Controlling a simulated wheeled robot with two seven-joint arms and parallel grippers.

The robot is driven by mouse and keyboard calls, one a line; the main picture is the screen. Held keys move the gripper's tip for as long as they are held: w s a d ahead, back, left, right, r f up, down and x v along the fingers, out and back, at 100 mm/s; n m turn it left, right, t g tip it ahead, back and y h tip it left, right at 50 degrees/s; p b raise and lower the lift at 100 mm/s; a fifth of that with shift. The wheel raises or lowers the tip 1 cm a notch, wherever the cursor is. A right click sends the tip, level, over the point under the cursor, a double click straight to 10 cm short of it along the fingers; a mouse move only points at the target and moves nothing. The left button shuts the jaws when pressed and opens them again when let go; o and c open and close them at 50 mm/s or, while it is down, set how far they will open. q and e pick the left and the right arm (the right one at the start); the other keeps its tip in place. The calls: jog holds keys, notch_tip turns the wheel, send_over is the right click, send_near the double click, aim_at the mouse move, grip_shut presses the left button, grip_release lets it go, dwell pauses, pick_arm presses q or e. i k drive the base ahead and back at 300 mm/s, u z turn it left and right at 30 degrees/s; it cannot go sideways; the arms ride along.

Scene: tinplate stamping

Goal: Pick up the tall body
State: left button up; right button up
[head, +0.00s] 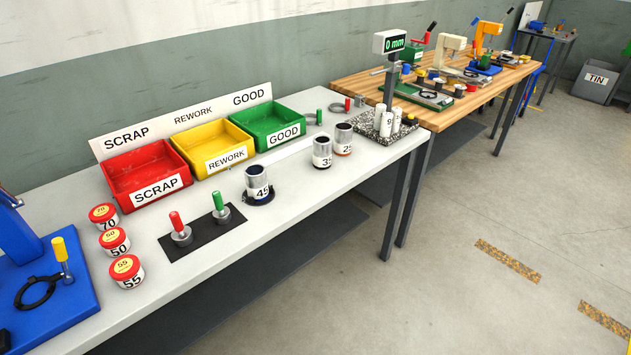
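Three open metal can bodies with white number labels stand upright on the near light-grey table. The nearest body, marked 45 (257,181), stands on a dark ring. A body with a label starting with 3 (322,152) stands farther right. Beside it is a body with a label starting with 2 (343,139) and an orange band at its foot. White cylinders (387,123) stand on a speckled plate (369,133) by the height gauge (391,44), which reads 0 mm. I cannot tell for certain which is the tall body. Neither of my grippers is in view.
Red scrap (146,172), yellow rework (212,148) and green good (271,125) bins line the back. Red-lidded cans (127,272), a dark mat (201,234) with two handled plugs and a blue press base (55,300) are at left. A wooden bench (455,103) stands beyond.

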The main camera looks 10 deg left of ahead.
aim_at(257, 183)
jog(key=z, duration=0.3)
jog(key=i, duration=1.1)
